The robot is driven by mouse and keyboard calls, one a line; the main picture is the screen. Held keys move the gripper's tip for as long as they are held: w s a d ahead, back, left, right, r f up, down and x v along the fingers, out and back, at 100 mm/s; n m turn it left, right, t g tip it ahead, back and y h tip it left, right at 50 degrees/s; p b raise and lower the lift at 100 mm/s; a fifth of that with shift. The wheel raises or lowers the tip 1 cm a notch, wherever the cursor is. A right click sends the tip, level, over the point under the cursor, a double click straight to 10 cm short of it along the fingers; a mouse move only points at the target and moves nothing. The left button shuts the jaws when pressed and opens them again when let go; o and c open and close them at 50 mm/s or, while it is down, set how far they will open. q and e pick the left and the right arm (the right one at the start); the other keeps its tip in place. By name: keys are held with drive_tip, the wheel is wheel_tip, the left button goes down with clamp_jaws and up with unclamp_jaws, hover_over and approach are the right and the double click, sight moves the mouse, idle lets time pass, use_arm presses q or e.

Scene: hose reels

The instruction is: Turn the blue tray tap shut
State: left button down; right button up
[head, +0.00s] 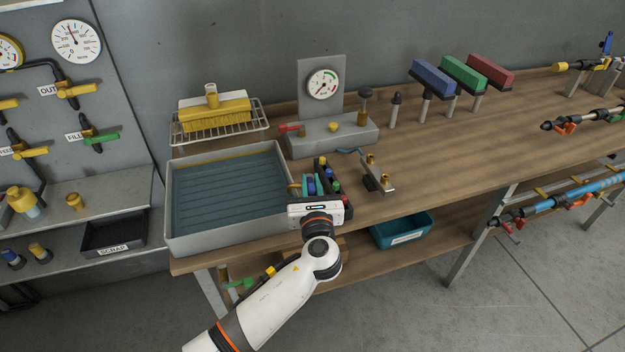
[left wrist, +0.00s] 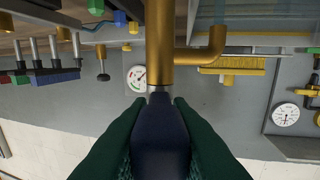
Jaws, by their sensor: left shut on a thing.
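The tray tap has a brass body (left wrist: 160,50) and a bent brass spout (left wrist: 212,50) in the left wrist view. Its dark blue handle (left wrist: 160,135) lies between the green fingers of my left gripper (left wrist: 160,150), which are shut on it from both sides. In the head view my left gripper (head: 312,186) is at the right side of the grey tray (head: 218,231). A little of the blue handle shows between the fingers, and the brass spout (head: 294,187) points to the tray. The wrist hides most of the tap. My right gripper is not in view.
A dark rack with coloured fittings (head: 336,187) stands close right of the gripper. A metal bracket with brass fittings (head: 378,175) lies further right. Behind are a gauge block (head: 333,137) and a yellow brush (head: 214,113) on a wire rack. The bench's front right is clear.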

use_arm(q)
drive_tip(key=shift+a+r+m+h+p, duration=0.2)
drive_tip(key=shift+a+m+h+p, duration=0.15)
drive_tip(key=shift+m+h+p, duration=0.6)
drive_tip(key=m+h, duration=0.1)
drive_tip(key=h, duration=0.2)
drive_tip(key=a+m+g+h, duration=0.1)
drive_tip(key=m+h, duration=0.1)
drive_tip(key=h, duration=0.1)
drive_tip(key=shift+w+f, duration=0.1)
drive_tip(key=shift+f, duration=0.1)
drive_tip(key=m+h, duration=0.1)
drive_tip(key=m+g+h, duration=0.1)
drive_tip(key=shift+w+a+f+h+b, duration=0.15)
drive_tip(key=shift+a+h+b, duration=0.15)
drive_tip(key=shift+h, duration=0.05)
drive_tip(key=m+g+h+b, duration=0.2)
drive_tip(key=m+g+b, duration=0.1)
drive_tip(key=b, duration=0.3)
drive_tip(key=w+a+m+g+h+b, duration=0.1)
drive_tip(key=m+g+h+b, duration=0.2)
drive_tip(key=b, duration=0.3)
drive_tip(key=w+m+g+h+b, duration=0.1)
drive_tip(key=m+g+h+b, duration=0.2)
drive_tip(key=b, duration=0.3)
drive_tip(key=shift+a+g, duration=0.25)
drive_tip(key=shift+g, duration=0.65)
drive_tip(key=c, duration=1.3)
unclamp_jaws()
